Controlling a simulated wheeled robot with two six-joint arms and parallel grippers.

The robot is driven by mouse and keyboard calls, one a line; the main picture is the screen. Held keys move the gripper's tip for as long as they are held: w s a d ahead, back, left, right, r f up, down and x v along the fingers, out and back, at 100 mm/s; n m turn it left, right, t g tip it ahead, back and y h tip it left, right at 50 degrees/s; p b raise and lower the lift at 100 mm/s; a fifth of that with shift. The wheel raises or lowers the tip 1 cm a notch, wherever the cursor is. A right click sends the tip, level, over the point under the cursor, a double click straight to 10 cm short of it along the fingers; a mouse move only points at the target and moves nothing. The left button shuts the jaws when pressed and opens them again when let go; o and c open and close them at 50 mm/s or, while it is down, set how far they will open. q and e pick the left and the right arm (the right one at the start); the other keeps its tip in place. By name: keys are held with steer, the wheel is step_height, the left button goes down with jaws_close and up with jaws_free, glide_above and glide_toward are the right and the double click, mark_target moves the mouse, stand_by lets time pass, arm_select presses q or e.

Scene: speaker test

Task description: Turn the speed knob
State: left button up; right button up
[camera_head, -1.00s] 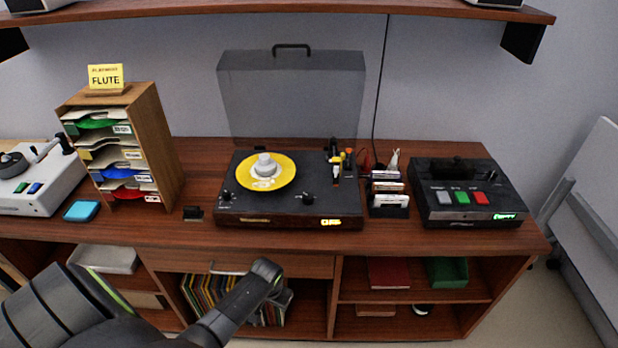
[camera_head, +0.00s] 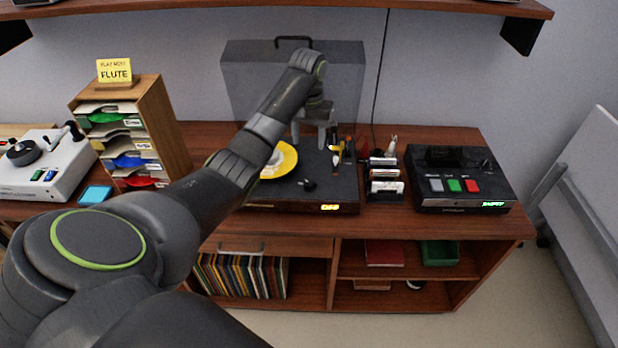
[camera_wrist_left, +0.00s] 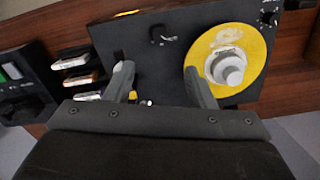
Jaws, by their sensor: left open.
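The dark turntable (camera_head: 340,195) stands on the wooden counter with a yellow-labelled disc (camera_head: 277,163) on it. A black knob (camera_head: 309,184) sits on its front right part; it also shows in the left wrist view (camera_wrist_left: 163,37). A second small knob (camera_wrist_left: 268,17) is at the wrist view's top right; in the head view my arm hides it. I cannot read which is the speed knob. My left gripper (camera_head: 309,138) is open and empty above the turntable, pointing down, behind the front right knob in the head view. In the wrist view its fingers (camera_wrist_left: 158,70) straddle bare deck.
The raised lid (camera_head: 240,85) stands behind the turntable. The tonearm parts (camera_head: 336,150) are close on the gripper's right. A card rack (camera_head: 384,193) and a button box (camera_head: 460,190) stand further right. A sleeve rack (camera_head: 165,120) is on the left.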

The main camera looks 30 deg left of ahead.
arm_select(q)
steer(key=b, duration=0.6)
glide_toward(309, 182)
step_height(309, 182, down, 9)
steer(key=shift+s+f+p, duration=0.1)
steer(key=shift+p, duration=0.8)
steer(key=c, duration=1)
